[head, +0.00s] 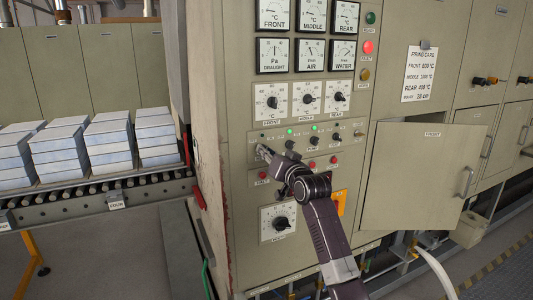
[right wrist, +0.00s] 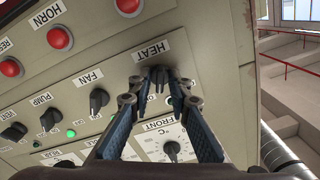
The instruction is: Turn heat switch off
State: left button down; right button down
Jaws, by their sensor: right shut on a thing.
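The heat switch (right wrist: 158,76) is a black rotary knob beside its white HEAT label (right wrist: 152,52), low on the beige control panel (head: 240,110). My right gripper (right wrist: 160,90) has its two fingers on either side of the knob, shut on it. In the head view my right gripper (head: 264,153) reaches the left end of the switch row and hides the heat switch there. My left gripper is not in view.
FAN (right wrist: 98,100), PUMP (right wrist: 50,118) and VENT (right wrist: 14,132) switches sit in the same row, with red buttons (right wrist: 60,38) close by. A panel door (head: 425,175) stands open at right. A roller conveyor (head: 85,195) with stacked blocks is at left.

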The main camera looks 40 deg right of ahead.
jog(key=n+p, duration=0.2)
jog(key=n, duration=0.9)
jog(key=shift+n, duration=0.4)
dwell(0.3)
jog(key=c, duration=2.1)
grip_release()
jog(key=v, duration=1.2)
